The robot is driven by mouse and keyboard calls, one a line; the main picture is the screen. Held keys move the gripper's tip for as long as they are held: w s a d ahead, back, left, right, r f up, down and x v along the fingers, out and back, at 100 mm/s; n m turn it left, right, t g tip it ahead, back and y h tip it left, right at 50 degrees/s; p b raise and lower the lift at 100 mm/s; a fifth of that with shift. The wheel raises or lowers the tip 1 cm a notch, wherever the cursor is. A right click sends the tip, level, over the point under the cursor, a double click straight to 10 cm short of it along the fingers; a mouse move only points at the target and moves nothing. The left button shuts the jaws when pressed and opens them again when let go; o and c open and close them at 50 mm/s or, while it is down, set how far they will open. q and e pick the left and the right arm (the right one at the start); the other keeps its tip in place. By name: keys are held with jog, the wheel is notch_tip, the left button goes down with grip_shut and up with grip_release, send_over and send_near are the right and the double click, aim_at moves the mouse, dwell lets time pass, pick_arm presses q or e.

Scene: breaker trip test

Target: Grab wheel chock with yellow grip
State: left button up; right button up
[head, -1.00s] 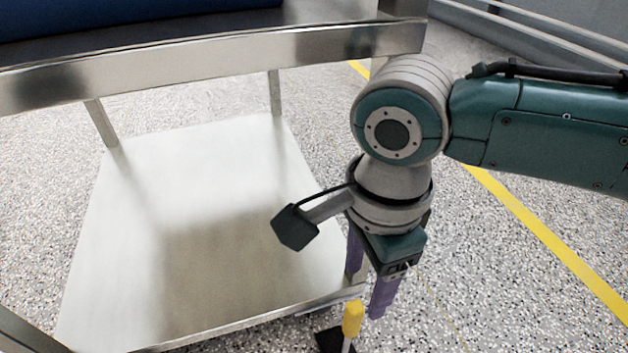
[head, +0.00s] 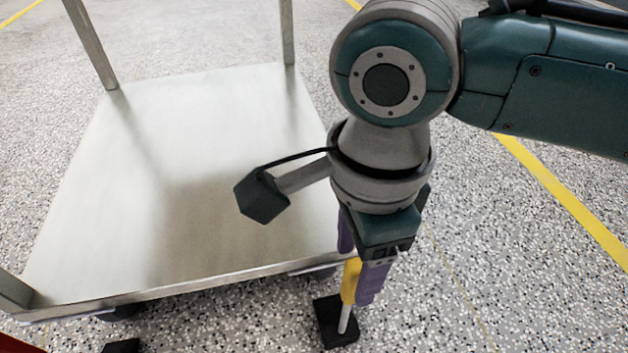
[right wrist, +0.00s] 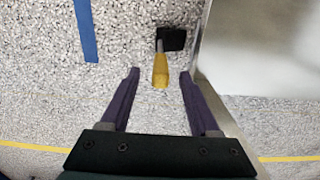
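The wheel chock is a black block (head: 336,322) on the floor with a pale rod and a yellow grip (head: 350,280). It stands by the near right corner of the metal cart. My right gripper (head: 357,272) points down with purple fingers beside the upper part of the yellow grip. In the right wrist view the fingers are spread wide, and the yellow grip (right wrist: 160,70) shows between and just beyond the fingertips, apart from both. The black block (right wrist: 172,39) lies behind it. My left gripper is not in view.
The metal cart's lower shelf (head: 160,180) fills the left, its edge close to the right gripper; the shelf also shows in the right wrist view (right wrist: 265,50). Another black block (head: 122,346) lies at the bottom left. Speckled floor at the right is clear, with a yellow line (head: 565,200).

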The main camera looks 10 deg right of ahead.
jog(key=shift+d, duration=0.15)
grip_shut()
jog(key=shift+w, duration=0.1)
dwell(1.0)
